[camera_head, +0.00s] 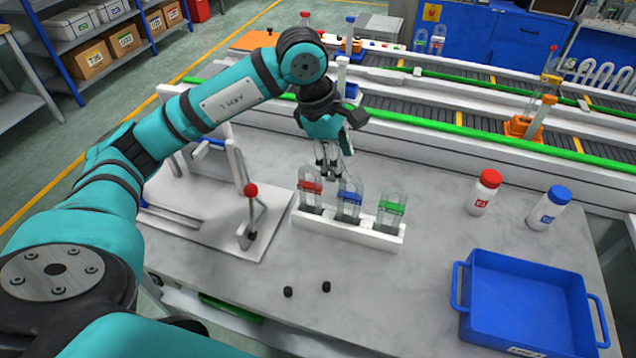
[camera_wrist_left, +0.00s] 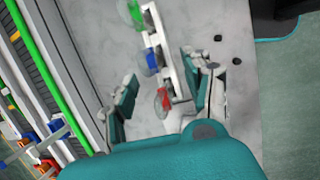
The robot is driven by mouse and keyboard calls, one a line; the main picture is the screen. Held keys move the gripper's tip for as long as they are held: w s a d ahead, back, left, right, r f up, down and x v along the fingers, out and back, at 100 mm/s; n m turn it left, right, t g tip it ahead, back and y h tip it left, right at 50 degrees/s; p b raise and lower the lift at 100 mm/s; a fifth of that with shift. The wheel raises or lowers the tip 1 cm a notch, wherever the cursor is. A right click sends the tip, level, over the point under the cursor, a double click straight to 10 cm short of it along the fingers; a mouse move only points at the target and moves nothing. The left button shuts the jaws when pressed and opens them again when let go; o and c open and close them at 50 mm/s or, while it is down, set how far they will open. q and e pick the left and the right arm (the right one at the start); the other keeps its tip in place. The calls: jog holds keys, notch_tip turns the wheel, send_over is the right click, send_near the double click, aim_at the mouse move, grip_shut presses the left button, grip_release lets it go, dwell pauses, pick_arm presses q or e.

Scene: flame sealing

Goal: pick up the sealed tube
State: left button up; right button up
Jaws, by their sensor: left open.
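A white rack (camera_head: 375,238) on the marble-like table holds three clear U-shaped tubes: a red-banded tube (camera_head: 310,188), a blue-banded tube (camera_head: 349,198) and a green-banded tube (camera_head: 391,207). I cannot tell which one is sealed. My left gripper (camera_head: 328,170) is open, fingers pointing down, above and slightly behind the red and blue tubes. In the left wrist view the red-banded tube (camera_wrist_left: 163,99) shows between the spread fingers of my left gripper (camera_wrist_left: 165,92), apart from them. The blue-banded tube (camera_wrist_left: 152,60) lies beyond. My right gripper is not in view.
A lever stand with a red knob (camera_head: 251,190) is left of the rack. Two black caps (camera_head: 288,291) lie in front. A blue tray (camera_head: 525,310), a red-capped bottle (camera_head: 483,192) and a blue-capped bottle (camera_head: 549,208) are on the right. A conveyor (camera_head: 440,110) runs behind.

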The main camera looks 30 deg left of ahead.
pick_arm(q)
jog(key=a+r+y, duration=0.2)
jog(key=a+y, duration=0.1)
jog(key=a, duration=0.5)
jog(key=p, duration=0.4)
send_over(313, 186)
jog(key=shift+n, duration=0.4)
jog(key=f, duration=1)
jog(key=shift+s+d+f, duration=0.15)
jog(key=shift+s+f, duration=0.15)
jog(key=shift+f, duration=0.35)
jog(key=shift+f+p, duration=0.4)
jog(key=shift+f, duration=0.2)
jog(key=f+p, duration=0.1)
jog(key=f, duration=0.2)
jog(key=shift+w+a+f+p, duration=0.2)
jog(key=shift+f+p, duration=0.1)
jog(key=shift+p, duration=0.05)
jog(key=shift+f, duration=0.4)
jog(key=shift+w, duration=0.1)
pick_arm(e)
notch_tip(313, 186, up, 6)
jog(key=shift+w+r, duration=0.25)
pick_arm(q)
jog(key=shift+c, duration=0.3)
